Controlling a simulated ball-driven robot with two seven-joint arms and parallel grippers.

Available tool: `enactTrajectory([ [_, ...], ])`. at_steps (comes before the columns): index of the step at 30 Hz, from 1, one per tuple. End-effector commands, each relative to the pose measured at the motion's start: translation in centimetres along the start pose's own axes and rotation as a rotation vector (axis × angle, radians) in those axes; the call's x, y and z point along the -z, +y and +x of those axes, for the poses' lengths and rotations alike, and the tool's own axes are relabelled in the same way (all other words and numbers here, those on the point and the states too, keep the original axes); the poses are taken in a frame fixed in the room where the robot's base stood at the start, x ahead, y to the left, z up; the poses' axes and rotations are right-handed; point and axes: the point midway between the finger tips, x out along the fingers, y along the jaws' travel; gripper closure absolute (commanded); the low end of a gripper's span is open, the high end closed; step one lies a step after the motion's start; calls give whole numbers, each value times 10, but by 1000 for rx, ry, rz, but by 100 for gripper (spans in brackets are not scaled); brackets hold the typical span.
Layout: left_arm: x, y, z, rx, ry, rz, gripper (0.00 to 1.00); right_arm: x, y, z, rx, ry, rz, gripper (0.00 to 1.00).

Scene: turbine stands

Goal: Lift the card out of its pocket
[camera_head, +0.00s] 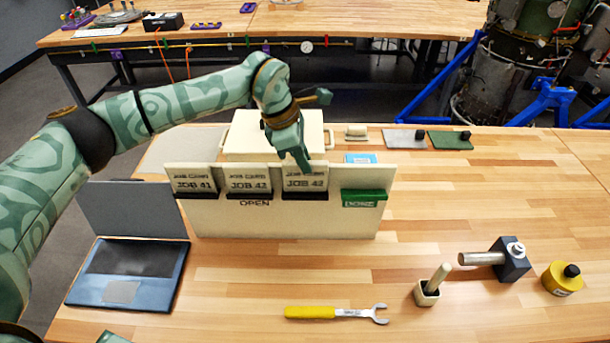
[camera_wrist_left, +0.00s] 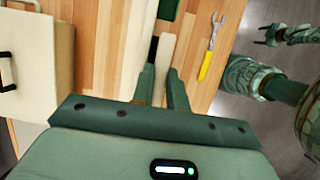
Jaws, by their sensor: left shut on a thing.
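A cream board (camera_head: 290,222) stands upright on the bench. Three cream cards sit in black pockets along its top: the left card (camera_head: 192,178), the middle card (camera_head: 247,178) and the right card (camera_head: 305,177), with small print hard to read. A green pocket marked DONE (camera_head: 363,199) is at the board's right and looks empty. My left gripper (camera_head: 304,163) comes down from above and is shut on the right card's top edge; that card still sits behind its black pocket front. My right gripper (camera_wrist_left: 268,36) shows small there.
A laptop (camera_head: 130,260) lies left of the board. A cream case (camera_head: 272,140) stands behind it. A yellow-handled wrench (camera_head: 330,312), a small pot with a peg (camera_head: 428,292), a dark block with a rod (camera_head: 507,260) and a yellow cylinder (camera_head: 562,278) lie in front and right.

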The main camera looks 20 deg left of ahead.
Motion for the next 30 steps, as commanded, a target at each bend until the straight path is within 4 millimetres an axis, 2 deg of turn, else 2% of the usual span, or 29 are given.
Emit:
enactTrajectory([
  [11, -2, 0, -5, 0, 0, 0, 100, 0, 2, -4, -3, 0, 0, 39],
  [19, -7, 0, -20, -1, 0, 0, 100, 2, 4, -16, -4, 1, 0, 39],
  [30, -7, 0, -19, 0, 0, 0, 100, 2, 4, -15, -4, 1, 0, 39],
])
